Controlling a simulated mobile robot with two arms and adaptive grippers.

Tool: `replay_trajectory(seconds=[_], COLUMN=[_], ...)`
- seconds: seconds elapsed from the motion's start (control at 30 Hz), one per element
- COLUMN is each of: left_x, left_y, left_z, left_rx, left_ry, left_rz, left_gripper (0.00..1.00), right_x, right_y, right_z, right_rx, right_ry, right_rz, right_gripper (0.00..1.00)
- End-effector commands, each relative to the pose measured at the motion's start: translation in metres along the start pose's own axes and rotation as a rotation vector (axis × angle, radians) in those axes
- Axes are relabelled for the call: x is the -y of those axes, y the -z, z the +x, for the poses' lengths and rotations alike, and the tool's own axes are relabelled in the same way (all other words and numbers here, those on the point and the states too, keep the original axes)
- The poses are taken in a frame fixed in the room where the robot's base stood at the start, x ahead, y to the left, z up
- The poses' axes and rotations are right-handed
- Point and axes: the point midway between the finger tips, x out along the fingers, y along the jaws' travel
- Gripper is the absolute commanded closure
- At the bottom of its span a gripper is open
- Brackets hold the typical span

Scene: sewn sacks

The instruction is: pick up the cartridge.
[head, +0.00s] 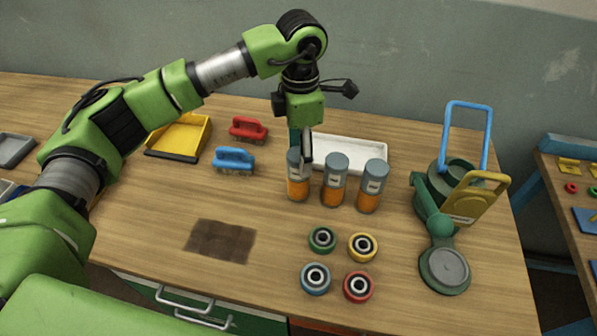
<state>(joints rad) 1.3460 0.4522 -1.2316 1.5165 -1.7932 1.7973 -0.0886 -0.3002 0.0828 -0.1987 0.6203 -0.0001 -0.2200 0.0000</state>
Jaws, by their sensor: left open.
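Three upright cartridges with grey tops and orange lower parts stand in a row on the wooden table: the left cartridge (298,186), the middle cartridge (334,190) and the right cartridge (371,194). My left gripper (301,150) points down at the top of the left cartridge and is open. Its fingers overlap that cartridge's top in the picture; I cannot tell whether they touch it. My right gripper is not in view.
A white tray (376,145) lies behind the cartridges. Red (248,127) and blue brushes (234,157) and a yellow dustpan (186,130) are left. Several colored rings, such as the red one (360,286), lie in front. A green machine (433,205) stands right.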

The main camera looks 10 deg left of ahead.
Motion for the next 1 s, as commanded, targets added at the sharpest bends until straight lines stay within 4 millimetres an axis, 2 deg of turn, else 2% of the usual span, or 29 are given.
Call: replay_trajectory(seconds=[0.1, 0.33, 0.43, 0.57, 0.7, 0.97, 1.0], left_x=[0.001, 0.001, 0.000, -0.001, -0.002, -0.002, -0.002], left_y=[0.000, 0.000, 0.002, 0.004, 0.003, 0.003, 0.003], left_z=[0.020, 0.039, 0.048, 0.068, 0.086, 0.090, 0.090], left_rx=[-0.001, 0.002, 0.000, 0.000, 0.002, 0.003, 0.003], left_ry=[0.004, 0.002, 0.005, 0.006, 0.004, 0.002, 0.002], left_rz=[0.001, 0.002, 0.001, 0.001, 0.001, 0.003, 0.003], left_gripper=[0.45, 0.45, 0.45, 0.45, 0.45, 0.45, 0.50], right_x=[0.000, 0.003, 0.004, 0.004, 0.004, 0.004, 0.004], right_y=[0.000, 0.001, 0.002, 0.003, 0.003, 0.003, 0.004], right_z=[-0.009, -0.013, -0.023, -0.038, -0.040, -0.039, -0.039], right_rx=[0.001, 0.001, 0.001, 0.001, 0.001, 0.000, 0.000], right_ry=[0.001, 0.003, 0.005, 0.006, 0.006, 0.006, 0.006], right_rz=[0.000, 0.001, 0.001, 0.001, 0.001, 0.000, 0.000], right_gripper=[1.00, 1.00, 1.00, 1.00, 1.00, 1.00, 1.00])
